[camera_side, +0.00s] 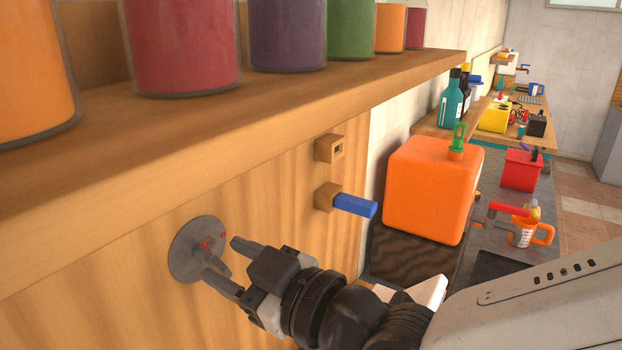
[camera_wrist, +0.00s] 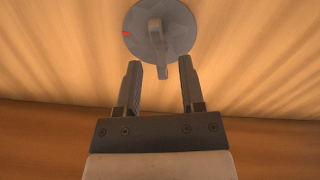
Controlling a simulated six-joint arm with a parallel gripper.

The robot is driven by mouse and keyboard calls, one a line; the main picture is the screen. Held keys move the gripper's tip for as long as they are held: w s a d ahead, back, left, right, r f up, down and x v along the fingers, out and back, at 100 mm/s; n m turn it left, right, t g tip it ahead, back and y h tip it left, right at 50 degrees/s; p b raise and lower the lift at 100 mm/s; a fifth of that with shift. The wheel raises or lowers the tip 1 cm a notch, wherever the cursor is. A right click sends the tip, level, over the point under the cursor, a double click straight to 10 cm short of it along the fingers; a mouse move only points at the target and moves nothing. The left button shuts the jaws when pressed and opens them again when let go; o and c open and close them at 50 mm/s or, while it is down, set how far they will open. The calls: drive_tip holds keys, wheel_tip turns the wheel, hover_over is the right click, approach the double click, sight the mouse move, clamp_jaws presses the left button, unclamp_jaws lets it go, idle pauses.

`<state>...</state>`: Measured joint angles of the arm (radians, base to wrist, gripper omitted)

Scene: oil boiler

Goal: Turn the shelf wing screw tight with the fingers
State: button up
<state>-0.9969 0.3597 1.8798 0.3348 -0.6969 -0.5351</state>
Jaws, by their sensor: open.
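The wing screw is a grey round disc (camera_side: 188,250) with a raised wing and red marks, set on the wooden panel at lower left in the side view. In the wrist view the wing screw (camera_wrist: 160,28) is at the top centre, its wing pointing towards me, with a red mark at its left. My gripper (camera_side: 222,264) is open, its fingertips close in front of the disc in the side view. In the wrist view my gripper (camera_wrist: 160,70) has its two fingers on either side of the wing's lower end. I cannot tell whether they touch it.
A wooden shelf (camera_side: 300,90) with several coloured jars runs above the panel. A blue peg (camera_side: 355,206) sticks out from a wooden block right of the screw, below another block (camera_side: 329,149). An orange canister (camera_side: 430,190) stands on the counter to the right.

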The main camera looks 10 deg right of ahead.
drive_tip(key=shift+x, duration=1.05)
drive_tip(key=shift+c, duration=0.2)
clamp_jaws()
